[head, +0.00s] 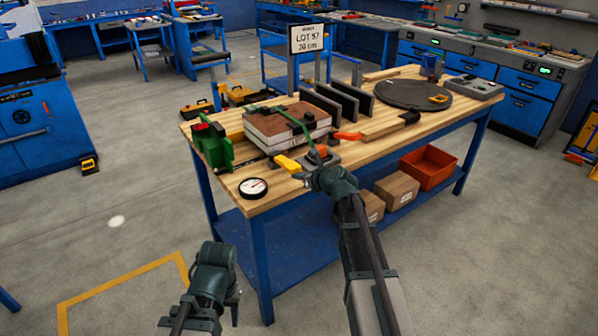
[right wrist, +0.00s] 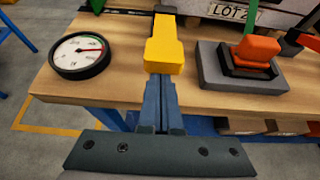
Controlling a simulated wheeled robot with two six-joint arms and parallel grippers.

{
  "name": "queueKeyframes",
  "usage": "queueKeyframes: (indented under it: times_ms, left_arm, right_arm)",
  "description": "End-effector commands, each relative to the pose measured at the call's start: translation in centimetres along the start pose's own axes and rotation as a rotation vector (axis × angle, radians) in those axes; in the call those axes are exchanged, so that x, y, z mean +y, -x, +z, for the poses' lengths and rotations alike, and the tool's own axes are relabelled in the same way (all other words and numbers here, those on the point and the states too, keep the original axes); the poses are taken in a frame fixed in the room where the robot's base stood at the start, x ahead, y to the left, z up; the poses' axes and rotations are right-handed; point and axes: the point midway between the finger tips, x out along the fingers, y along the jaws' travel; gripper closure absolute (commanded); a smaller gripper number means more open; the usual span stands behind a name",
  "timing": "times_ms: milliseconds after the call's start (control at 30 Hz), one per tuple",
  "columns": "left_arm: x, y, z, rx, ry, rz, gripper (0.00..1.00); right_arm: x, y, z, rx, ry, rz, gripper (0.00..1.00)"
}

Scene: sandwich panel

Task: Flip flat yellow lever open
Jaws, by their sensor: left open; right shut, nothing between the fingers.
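The flat yellow lever (head: 288,164) lies near the front edge of the wooden bench, in front of the panel stack (head: 283,123). In the right wrist view the yellow lever (right wrist: 166,50) runs away from me, its broad end nearest. My right gripper (head: 309,180) is shut and empty. Its fingertips (right wrist: 159,84) are right at the lever's near end in the right wrist view; I cannot tell whether they touch. My left gripper (head: 236,297) is low in front of the bench, away from the lever, its fingers small and partly hidden.
A dial gauge (head: 252,188) lies left of the lever. A grey block with an orange part (right wrist: 255,56) stands to its right. A green clamp (head: 213,147) is at the bench's left end. Black upright plates (head: 345,103) and a round dark mat (head: 400,93) stand farther back.

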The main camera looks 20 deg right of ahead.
Motion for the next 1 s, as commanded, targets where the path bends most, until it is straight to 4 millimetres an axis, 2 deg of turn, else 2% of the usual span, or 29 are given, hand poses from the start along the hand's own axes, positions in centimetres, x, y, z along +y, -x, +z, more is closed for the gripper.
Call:
queueKeyframes:
  times_ms: [33, 333, 500, 1000]
  left_arm:
    - [-0.2, 1.7, 0.1, 0.0, 0.0, 0.0, 0.5]
    - [-0.6, 5.8, 0.3, 0.0, 0.001, 0.0, 0.5]
    - [-0.6, 6.5, 0.4, 0.0, 0.001, 0.0, 0.5]
    - [-0.6, 6.7, 0.4, 0.0, 0.001, 0.0, 0.5]
  right_arm:
    - [0.0, 0.4, 1.3, 0.022, 0.001, 0.001, 1.0]
    - [-0.1, 1.3, 3.9, 0.089, -0.002, -0.002, 1.0]
    - [-0.1, 1.4, 4.8, 0.087, -0.003, -0.002, 1.0]
    - [-0.1, 1.4, 5.1, 0.081, -0.005, -0.002, 1.0]
